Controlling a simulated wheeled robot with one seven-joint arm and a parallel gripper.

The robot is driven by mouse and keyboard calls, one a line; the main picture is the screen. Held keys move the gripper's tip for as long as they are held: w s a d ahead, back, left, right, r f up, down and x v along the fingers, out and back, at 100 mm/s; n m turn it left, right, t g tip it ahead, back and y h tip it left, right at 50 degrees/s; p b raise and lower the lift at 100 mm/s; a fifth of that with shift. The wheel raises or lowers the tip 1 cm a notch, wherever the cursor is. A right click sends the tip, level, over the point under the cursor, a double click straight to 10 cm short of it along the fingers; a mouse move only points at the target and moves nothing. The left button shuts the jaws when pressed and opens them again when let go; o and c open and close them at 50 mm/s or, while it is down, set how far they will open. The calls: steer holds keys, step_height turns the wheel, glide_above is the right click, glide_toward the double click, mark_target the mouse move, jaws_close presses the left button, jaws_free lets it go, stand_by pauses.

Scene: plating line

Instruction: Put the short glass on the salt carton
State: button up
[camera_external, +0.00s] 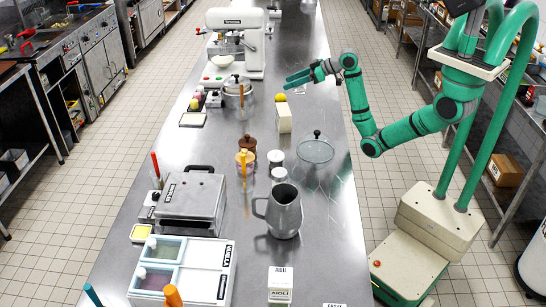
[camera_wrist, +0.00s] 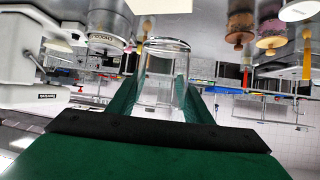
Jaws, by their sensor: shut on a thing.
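My gripper (camera_external: 290,80) is shut on a clear short glass (camera_wrist: 164,72), which sits between the green fingers in the wrist view. The fingers point left over the table in the external view, where I cannot make out the glass. A plain cream carton (camera_external: 284,118) stands upright on the table, nearer the camera than my gripper; it may be the salt carton, but no label is readable. A pale flat surface at the top edge of the wrist view (camera_wrist: 160,5) may be this carton, cut off by the frame.
A yellow ball (camera_external: 280,97) lies beside the cream carton. A white stand mixer (camera_external: 236,45) stands beyond my gripper. An aioli carton (camera_external: 280,284) is at the front.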

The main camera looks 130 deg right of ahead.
mark_target(301, 89)
steer(key=d+f, duration=0.2)
steer(key=w+d+f, duration=0.1)
steer(key=d+f, duration=0.1)
steer(key=w+d+f, duration=0.1)
steer(key=d+f, duration=0.1)
steer(key=shift+w+d+f, duration=0.15)
steer(key=shift+w, duration=0.1)
steer(key=shift+w+d+f, duration=0.1)
steer(key=shift+d+f, duration=0.05)
steer(key=shift+f, duration=0.8)
steer(key=shift+d+f, duration=0.15)
steer(key=shift+f, duration=0.75)
steer(key=shift+f, duration=0.2)
steer(key=o, duration=1.1)
steer(key=shift+r, duration=0.15)
steer(key=v, duration=1.2)
steer(key=shift+a, duration=0.1)
